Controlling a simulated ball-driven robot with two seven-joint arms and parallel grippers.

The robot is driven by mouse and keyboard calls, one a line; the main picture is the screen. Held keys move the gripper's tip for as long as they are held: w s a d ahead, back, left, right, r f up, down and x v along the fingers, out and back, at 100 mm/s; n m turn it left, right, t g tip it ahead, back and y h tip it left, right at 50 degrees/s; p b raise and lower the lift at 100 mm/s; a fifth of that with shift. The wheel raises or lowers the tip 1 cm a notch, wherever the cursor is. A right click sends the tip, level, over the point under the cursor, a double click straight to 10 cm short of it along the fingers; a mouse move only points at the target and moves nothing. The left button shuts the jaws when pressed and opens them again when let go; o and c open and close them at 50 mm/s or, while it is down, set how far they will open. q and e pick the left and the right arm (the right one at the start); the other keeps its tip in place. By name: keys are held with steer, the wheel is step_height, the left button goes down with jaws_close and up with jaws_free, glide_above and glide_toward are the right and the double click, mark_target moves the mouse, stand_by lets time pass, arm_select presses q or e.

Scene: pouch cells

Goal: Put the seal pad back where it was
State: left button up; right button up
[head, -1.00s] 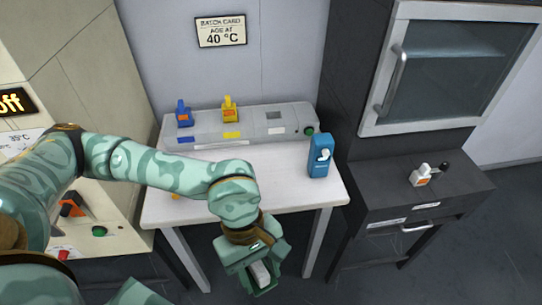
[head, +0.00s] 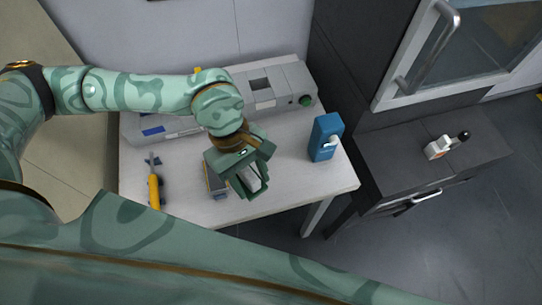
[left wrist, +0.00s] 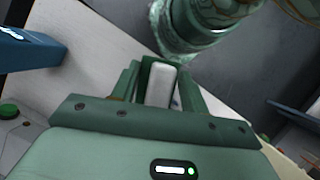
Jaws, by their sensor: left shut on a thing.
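My left gripper (head: 254,186) is over the front part of the white table, in the middle of the head view. It is shut on a small white block, which I take to be the seal pad (head: 255,181). The pad also shows in the left wrist view (left wrist: 160,86) as a pale block between the two green fingers. Its lower part is hidden by the gripper. The grey sealing bench unit (head: 263,105) stands along the back of the table, partly hidden by my left arm. My right gripper is not in view.
A blue dispenser (head: 325,140) stands at the table's right side. A dark cabinet (head: 400,165) at right bears a small white item (head: 437,147).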

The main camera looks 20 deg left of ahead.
arm_select(q)
steer(key=w+f+b, duration=0.1)
steer(key=w+f, duration=0.1)
steer(key=w, duration=0.1)
steer(key=w+d+f, duration=0.1)
steer(key=w+f, duration=0.2)
steer(key=w, duration=0.1)
steer(key=w+f+b, duration=0.1)
steer(key=w+f, duration=0.2)
steer(key=shift+w+d+f+b, duration=0.15)
steer(key=shift+w+d+b, duration=0.05)
steer(key=shift+w+b, duration=0.1)
step_height(320, 180, down, 4)
steer(key=shift+w+r+b, duration=0.15)
steer(key=shift+r+b, duration=0.05)
steer(key=shift+b, duration=0.2)
steer(key=shift+r, duration=0.1)
steer(key=o, duration=1)
steer(key=p+v, duration=0.1)
steer(key=v, duration=1.1)
steer(key=shift+p, duration=0.3)
